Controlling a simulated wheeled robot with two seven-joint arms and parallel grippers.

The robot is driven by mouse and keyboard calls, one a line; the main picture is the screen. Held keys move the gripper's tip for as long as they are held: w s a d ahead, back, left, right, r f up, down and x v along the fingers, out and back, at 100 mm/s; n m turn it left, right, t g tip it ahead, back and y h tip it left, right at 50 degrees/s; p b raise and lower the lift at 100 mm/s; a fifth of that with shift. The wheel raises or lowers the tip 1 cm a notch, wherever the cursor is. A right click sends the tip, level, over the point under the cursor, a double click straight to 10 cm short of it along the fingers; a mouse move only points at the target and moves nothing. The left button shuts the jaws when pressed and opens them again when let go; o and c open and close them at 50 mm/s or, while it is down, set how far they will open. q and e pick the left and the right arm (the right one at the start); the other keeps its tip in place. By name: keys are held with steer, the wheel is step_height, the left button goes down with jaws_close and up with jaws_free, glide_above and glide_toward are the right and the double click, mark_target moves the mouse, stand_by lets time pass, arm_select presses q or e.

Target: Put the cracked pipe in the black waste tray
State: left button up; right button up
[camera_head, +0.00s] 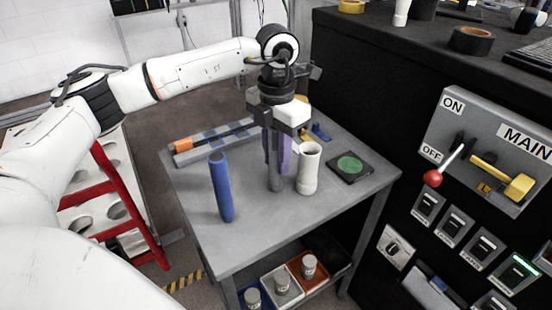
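Upright on the grey table (250,243) stand a blue pipe (221,188) at the left and a white pipe (309,170) with a flared top at the right. I cannot make out a crack on either. My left gripper (276,172) points down between them, closer to the white pipe. A grey and purple upright shape (276,183) is at its fingers; I cannot tell whether it is a held part or finger. A flat black square piece (336,176) with a green disc lies right of the white pipe; whether it is the waste tray is unclear. My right gripper is not in view.
A grey rack (183,158) with orange and blue parts lies along the table's back left edge. Small blue and yellow parts (320,132) lie behind the white pipe. Bins with cups (309,266) sit on the lower shelf. A black switch cabinet (358,85) stands at the right.

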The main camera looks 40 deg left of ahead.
arm_select(q)
jaws_close()
steer(key=shift+r, duration=0.1)
